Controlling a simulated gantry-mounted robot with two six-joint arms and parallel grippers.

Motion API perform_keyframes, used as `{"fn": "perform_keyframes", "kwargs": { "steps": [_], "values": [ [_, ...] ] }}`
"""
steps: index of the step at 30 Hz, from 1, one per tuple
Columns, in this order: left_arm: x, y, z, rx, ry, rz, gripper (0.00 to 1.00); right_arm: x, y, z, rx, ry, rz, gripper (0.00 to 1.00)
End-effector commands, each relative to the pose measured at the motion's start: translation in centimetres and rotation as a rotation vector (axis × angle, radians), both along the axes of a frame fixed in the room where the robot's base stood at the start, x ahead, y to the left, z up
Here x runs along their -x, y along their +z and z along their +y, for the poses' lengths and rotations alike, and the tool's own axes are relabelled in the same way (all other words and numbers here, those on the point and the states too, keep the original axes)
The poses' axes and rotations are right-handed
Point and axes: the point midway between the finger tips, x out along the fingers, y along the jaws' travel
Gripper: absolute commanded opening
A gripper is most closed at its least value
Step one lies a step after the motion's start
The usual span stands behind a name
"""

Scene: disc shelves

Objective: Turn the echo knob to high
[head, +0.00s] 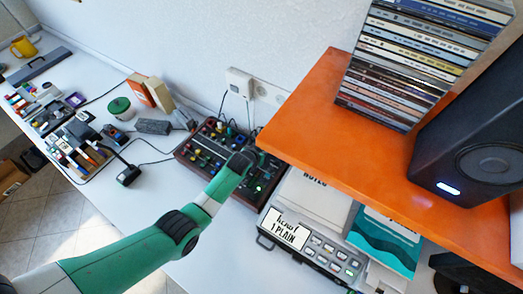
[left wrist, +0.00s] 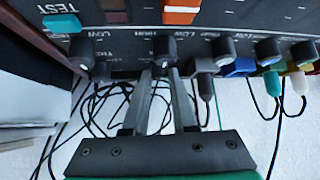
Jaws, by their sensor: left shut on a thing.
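A dark control box (head: 205,150) with a red-brown frame, many small coloured knobs and lit green lights sits on the white desk. My left gripper (head: 247,158) reaches its right part in the head view, and the arm hides some of the panel. In the left wrist view, the two fingers (left wrist: 160,74) are shut on a black knob (left wrist: 165,46) with a white pointer mark. LOW and HIGH lettering shows on the panel around it. No echo label can be read. My right gripper is not in view.
Another black knob (left wrist: 82,50) stands left of the held one, and several more knobs and cable plugs (left wrist: 205,85) stand to its right. Black cables hang below the panel edge. An orange shelf (head: 320,110) with discs and a speaker (head: 470,130) overhangs on the right.

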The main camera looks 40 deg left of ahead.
Motion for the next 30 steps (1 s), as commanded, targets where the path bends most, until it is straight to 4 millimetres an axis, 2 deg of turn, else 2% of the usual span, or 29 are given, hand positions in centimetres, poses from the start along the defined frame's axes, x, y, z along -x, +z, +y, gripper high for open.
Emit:
{"fn": "perform_keyframes", "kwargs": {
  "steps": [11,21,30],
  "values": [
    [0.1,0.0,0.3,0.002,-0.174,-0.002,0.0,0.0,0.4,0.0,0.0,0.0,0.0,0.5],
    [0.0,-0.3,0.6,0.001,-0.408,-0.004,0.0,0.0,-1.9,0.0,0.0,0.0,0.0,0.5],
    [0.0,-0.1,0.7,0.0,-0.527,-0.002,0.0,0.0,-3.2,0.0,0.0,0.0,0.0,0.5]
  ]
}}
